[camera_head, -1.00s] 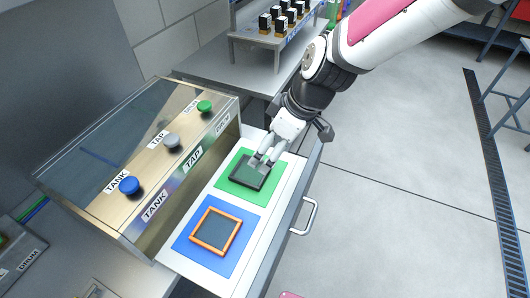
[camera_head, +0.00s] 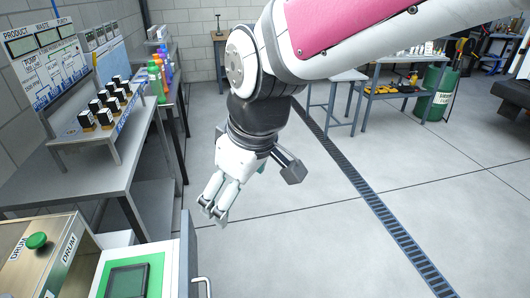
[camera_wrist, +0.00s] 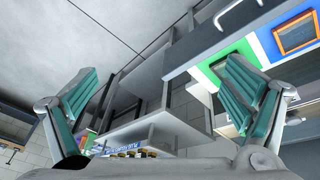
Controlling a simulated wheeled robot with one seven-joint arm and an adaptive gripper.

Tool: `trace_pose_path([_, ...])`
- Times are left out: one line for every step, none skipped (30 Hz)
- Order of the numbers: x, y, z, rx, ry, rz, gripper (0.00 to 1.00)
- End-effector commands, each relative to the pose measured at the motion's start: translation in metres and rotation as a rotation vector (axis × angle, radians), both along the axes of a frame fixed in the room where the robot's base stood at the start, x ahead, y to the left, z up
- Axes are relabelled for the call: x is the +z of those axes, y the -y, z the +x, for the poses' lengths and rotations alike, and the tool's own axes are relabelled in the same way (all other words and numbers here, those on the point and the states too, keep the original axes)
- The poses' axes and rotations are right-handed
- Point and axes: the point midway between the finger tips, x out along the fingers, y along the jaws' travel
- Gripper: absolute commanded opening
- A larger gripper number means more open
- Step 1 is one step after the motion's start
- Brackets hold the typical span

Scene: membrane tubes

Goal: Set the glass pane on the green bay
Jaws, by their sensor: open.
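A dark-framed pane (camera_head: 128,281) lies flat on the green bay (camera_head: 153,266) at the bottom left of the head view. The green bay (camera_wrist: 243,48) also shows in the wrist view, partly behind a finger. An orange-framed pane (camera_wrist: 298,33) lies on the blue bay (camera_wrist: 268,42) in the wrist view; it is out of the head view. My gripper (camera_head: 213,210) hangs up and to the right of the green bay, clear of it. In the wrist view my gripper (camera_wrist: 160,80) has its fingers wide apart with nothing between them.
The bays are in a pulled-out drawer with a handle (camera_head: 202,286). A green knob (camera_head: 37,240) marked DRUM sits on the cabinet beside it. A metal bench with a rack of several small black-topped items (camera_head: 105,104) stands behind. Open floor lies to the right.

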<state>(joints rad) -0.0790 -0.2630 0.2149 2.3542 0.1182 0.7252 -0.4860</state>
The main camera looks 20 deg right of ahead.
Motion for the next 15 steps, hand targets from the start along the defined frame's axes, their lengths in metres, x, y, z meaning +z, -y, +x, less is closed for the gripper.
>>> trace_pose_path([0.011, 0.020, -0.012, -0.088, 0.020, 0.007, 0.95])
trace_pose_path([0.016, 0.030, -0.020, -0.141, 0.025, 0.010, 0.95])
trace_pose_path([0.022, 0.044, -0.030, -0.212, 0.034, 0.019, 0.95])
trace_pose_path([0.025, 0.053, -0.038, -0.264, 0.039, 0.027, 0.95])
trace_pose_path([0.028, 0.062, -0.045, -0.314, 0.045, 0.035, 0.95])
trace_pose_path([0.031, 0.073, -0.056, -0.379, 0.050, 0.049, 0.95])
trace_pose_path([0.034, 0.080, -0.063, -0.423, 0.056, 0.058, 0.95])
trace_pose_path([0.035, 0.087, -0.070, -0.465, 0.060, 0.067, 0.95])
trace_pose_path([0.037, 0.094, -0.079, -0.513, 0.066, 0.080, 0.95])
trace_pose_path([0.037, 0.099, -0.085, -0.548, 0.067, 0.089, 0.95])
trace_pose_path([0.037, 0.103, -0.090, -0.577, 0.069, 0.097, 0.95])
trace_pose_path([0.038, 0.107, -0.095, -0.610, 0.073, 0.106, 0.95])
trace_pose_path([0.038, 0.110, -0.099, -0.630, 0.074, 0.112, 0.95])
trace_pose_path([0.038, 0.112, -0.102, -0.647, 0.074, 0.117, 0.95])
trace_pose_path([0.038, 0.114, -0.105, -0.665, 0.076, 0.123, 0.95])
